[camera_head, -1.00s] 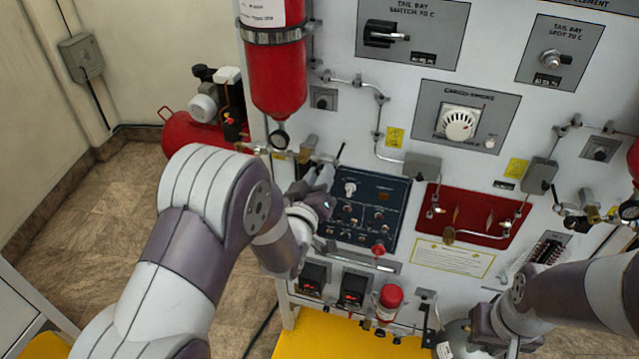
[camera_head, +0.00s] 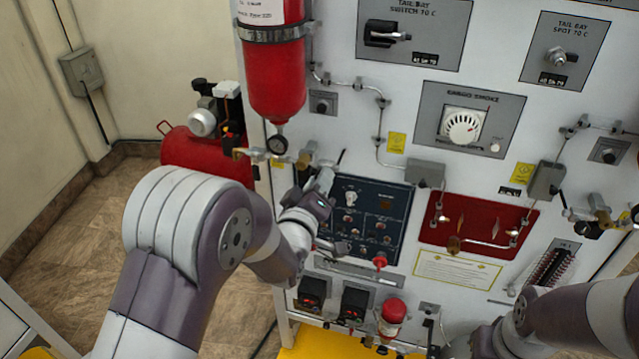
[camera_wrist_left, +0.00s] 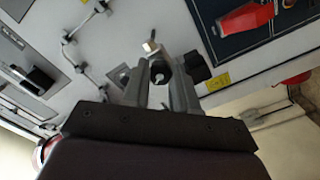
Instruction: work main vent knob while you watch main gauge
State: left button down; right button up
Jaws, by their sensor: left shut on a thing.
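My left gripper (camera_head: 324,183) is at the left edge of the dark blue panel (camera_head: 385,238), below the brass valve fitting (camera_head: 306,156). In the left wrist view its fingers (camera_wrist_left: 166,88) are closed around a small dark, round knob-like part (camera_wrist_left: 160,72) with a metal stem beyond it; I take this for the main vent knob. A small round gauge (camera_head: 277,145) hangs under the red cylinder (camera_head: 275,70), just left of the gripper; its needle is too small to read. I cannot tell if it is the main gauge. My right arm shows at the lower right; its fingers are not visible.
A red compressor tank (camera_head: 195,158) stands behind at left. The floor at left is free.

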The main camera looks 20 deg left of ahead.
pick_arm(q)
jog(key=c, duration=0.9)
grip_release()
jog(key=shift+s+a, duration=0.1)
jog(key=shift+s, duration=0.1)
jog(key=s+b, duration=0.1)
jog(key=s, duration=0.5)
jog(key=s+b, duration=0.1)
jog(key=s, duration=0.5)
jog(key=shift+s+a+b, duration=0.2)
jog(key=shift+s+b, duration=0.1)
jog(key=shift+b, duration=0.05)
